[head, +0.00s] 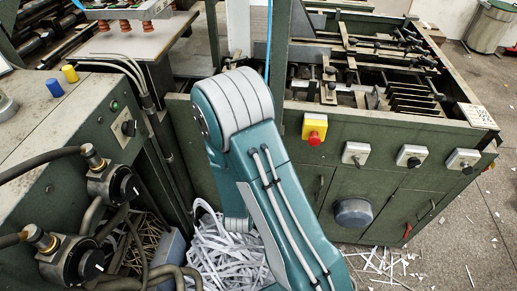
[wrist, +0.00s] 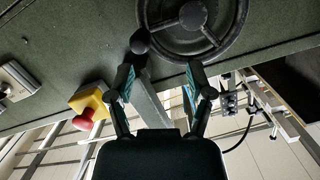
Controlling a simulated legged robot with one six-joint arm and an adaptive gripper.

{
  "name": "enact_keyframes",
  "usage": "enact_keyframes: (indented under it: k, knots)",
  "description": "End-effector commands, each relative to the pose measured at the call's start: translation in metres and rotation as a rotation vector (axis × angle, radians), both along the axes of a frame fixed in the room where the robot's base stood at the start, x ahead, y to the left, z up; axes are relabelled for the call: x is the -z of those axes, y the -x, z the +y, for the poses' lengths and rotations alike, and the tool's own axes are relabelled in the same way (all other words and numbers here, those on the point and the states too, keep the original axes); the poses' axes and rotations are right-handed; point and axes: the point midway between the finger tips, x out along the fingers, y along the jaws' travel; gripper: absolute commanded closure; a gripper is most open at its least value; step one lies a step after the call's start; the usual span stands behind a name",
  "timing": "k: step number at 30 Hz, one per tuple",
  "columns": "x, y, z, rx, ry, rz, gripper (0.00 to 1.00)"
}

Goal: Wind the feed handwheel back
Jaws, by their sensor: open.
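The feed handwheel (wrist: 222,47) is a dark spoked wheel on a green panel at the top of the wrist view, cut off by the upper edge. Its round hub (wrist: 193,15) and a dark knob (wrist: 140,42) at its lower left rim show. My gripper (wrist: 160,70) is open, with its two fingers spread and pointing at the wheel's lower rim. I see nothing held. The head view shows my teal arm, but not my gripper.
A yellow box with a red stop button (wrist: 90,105) sits left of my gripper in the wrist view. In the head view, a green machine (head: 370,150) carries switches and another red stop button (head: 314,137). Paper strips (head: 228,250) and hoses (head: 95,215) crowd the lower left.

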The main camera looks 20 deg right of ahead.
Motion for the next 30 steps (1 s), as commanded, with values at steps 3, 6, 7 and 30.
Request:
enact_keyframes:
  k: [3,6,7,30]
  knots:
    - [0.014,0.015,-0.005,0.026,0.083,-0.049,0.32]
    - [0.018,0.023,-0.007,0.035,0.129,-0.084,0.32]
    - [0.018,0.024,-0.007,0.036,0.137,-0.090,0.32]
    - [0.018,-0.061,-0.060,0.041,0.150,-0.104,0.32]
